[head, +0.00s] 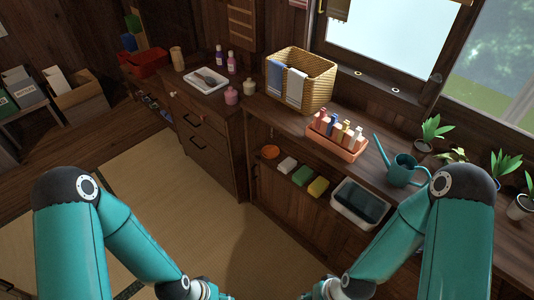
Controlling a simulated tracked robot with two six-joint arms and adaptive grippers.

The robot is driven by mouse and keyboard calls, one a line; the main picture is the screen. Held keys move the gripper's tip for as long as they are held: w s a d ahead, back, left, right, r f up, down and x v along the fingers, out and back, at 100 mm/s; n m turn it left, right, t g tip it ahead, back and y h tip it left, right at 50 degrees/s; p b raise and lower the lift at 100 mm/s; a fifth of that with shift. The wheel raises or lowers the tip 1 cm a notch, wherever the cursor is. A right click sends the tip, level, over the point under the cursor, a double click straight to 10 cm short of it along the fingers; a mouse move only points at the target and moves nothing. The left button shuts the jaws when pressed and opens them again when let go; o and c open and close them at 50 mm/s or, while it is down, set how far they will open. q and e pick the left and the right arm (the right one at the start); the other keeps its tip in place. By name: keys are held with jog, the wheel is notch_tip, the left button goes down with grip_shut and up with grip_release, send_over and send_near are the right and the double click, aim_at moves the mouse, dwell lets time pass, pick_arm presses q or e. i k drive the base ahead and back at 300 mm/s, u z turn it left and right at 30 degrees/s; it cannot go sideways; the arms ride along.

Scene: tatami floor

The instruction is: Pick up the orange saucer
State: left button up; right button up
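A small round orange thing, which looks like the orange saucer (270,152), lies at the left end of the open shelf under the long wooden counter. It is small in the head view and its exact shape is hard to make out. Both my arms reach down to the bottom edge of the picture, well in front of the shelf. Their wrist ends are cut off there, so neither gripper shows.
On the same shelf are a white block (287,165), a green block (302,175), a yellow block (318,187) and a grey-white bin (344,213). Above stand a wicker basket (316,75), an orange bottle tray (337,145) and a teal watering can (402,172). Tatami (170,190) before the drawers is clear.

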aim_at(270, 152)
jog(key=u, duration=0.9)
jog(key=k, duration=1.1)
jog(key=u, duration=1.15)
jog(key=i, duration=1.3)
jog(key=z, duration=0.55)
jog(key=i, duration=1.35)
jog(key=z, duration=0.8)
jog(key=i, duration=1.25)
jog(key=z, duration=1.2)
jog(key=i, duration=0.85)
jog(key=z, duration=0.6)
